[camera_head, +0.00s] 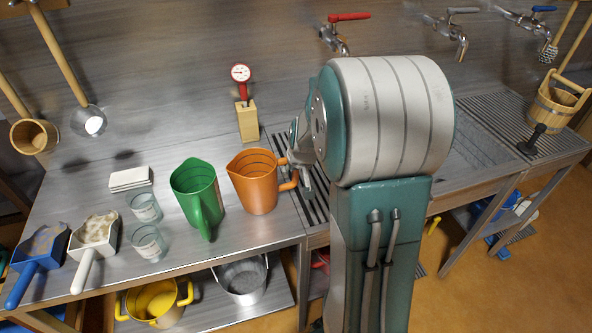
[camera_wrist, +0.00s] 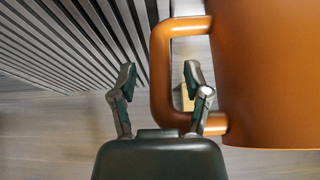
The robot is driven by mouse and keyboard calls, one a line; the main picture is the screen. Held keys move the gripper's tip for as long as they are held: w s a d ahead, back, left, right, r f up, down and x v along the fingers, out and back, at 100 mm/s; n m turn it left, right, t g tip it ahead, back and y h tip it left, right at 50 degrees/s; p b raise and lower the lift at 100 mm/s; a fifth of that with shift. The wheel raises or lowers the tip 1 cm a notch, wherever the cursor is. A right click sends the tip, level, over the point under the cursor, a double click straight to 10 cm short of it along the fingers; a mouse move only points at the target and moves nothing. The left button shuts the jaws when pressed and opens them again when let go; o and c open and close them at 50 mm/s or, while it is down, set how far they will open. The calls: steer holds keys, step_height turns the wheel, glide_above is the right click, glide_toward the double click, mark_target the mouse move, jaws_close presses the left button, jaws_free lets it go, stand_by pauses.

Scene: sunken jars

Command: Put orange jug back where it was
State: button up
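The orange jug (camera_head: 254,184) stands upright on the metal counter, just left of the slatted drain, with its handle facing right. In the wrist view the jug (camera_wrist: 270,75) fills the right side, and its handle (camera_wrist: 161,75) shows between my two fingertips. My gripper (camera_wrist: 159,83) is open, with one finger on each side of the handle's bar. Gaps show on both sides of the bar, and I see no grip on it. In the head view my gripper (camera_head: 299,168) is beside the handle, partly hidden by my arm.
A green jug (camera_head: 197,192) stands close left of the orange one. Two glasses (camera_head: 148,243), white tiles (camera_head: 130,179) and two scoops (camera_head: 94,236) lie further left. A red gauge on a wooden block (camera_head: 247,121) stands behind. Slatted drain (camera_head: 314,203) lies right; taps hang above.

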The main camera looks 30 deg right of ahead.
steer(key=v, duration=1.2)
steer(key=s+a+r+n, duration=0.1)
steer(key=s+a+r, duration=0.1)
steer(key=s+a, duration=0.6)
steer(key=s+a+r+n+t+y, duration=0.1)
steer(key=s+a+r+n, duration=0.1)
steer(key=s+a, duration=0.6)
steer(key=shift+s+a+r+n, duration=0.15)
steer(key=shift+a+r+n, duration=0.2)
steer(key=shift+a, duration=0.65)
